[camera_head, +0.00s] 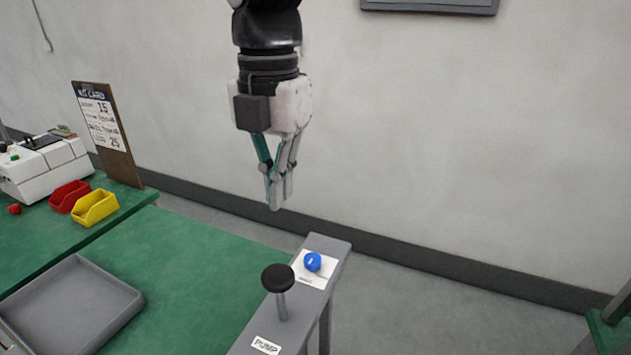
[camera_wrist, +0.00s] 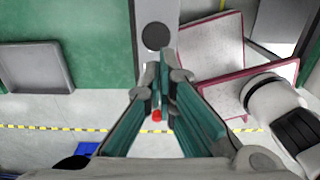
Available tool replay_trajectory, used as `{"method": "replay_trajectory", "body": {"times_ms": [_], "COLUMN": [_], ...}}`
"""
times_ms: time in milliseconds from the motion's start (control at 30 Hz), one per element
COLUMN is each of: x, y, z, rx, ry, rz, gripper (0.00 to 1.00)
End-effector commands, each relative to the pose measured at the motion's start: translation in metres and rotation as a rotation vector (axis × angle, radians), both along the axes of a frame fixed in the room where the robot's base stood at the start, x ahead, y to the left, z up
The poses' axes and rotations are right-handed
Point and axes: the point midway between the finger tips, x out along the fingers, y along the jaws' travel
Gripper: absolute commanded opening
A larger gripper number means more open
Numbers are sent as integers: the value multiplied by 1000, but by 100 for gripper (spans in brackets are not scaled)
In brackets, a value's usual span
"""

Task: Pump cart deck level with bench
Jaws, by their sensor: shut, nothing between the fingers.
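My gripper (camera_head: 277,203) is shut and empty, pointing down, above and behind the pump post in the head view. Its closed fingertips (camera_wrist: 161,82) also show in the wrist view. The black-topped pump handle (camera_head: 278,278) stands upright on a grey side rail by a PUMP label (camera_head: 266,345); its round top (camera_wrist: 155,36) is clear of my fingers. A blue knob (camera_head: 313,262) sits on a white plate farther along the rail.
A grey tray (camera_head: 128,297) lies on the deck. The bench holds red (camera_head: 68,196) and yellow (camera_head: 95,207) bins, a white device (camera_head: 40,172) and a clipboard (camera_head: 117,150). Maroon-edged panels (camera_wrist: 212,50) stand right in the wrist view.

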Motion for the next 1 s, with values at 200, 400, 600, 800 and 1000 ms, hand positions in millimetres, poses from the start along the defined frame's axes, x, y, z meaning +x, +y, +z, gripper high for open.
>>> {"method": "replay_trajectory", "body": {"times_ms": [200, 400, 600, 800, 1000], "x": [-1, -2, -3, -2, -2], "y": [-1, 0, 0, 0, 1], "z": [-26, -65, -103, -128, -138], "rx": [-4, -4, -4, -2, -1], "ry": [4, 4, 4, 2, 0], "rz": [-1, 0, 0, -1, -1], "gripper": [0, 0, 0, 0, 0]}}
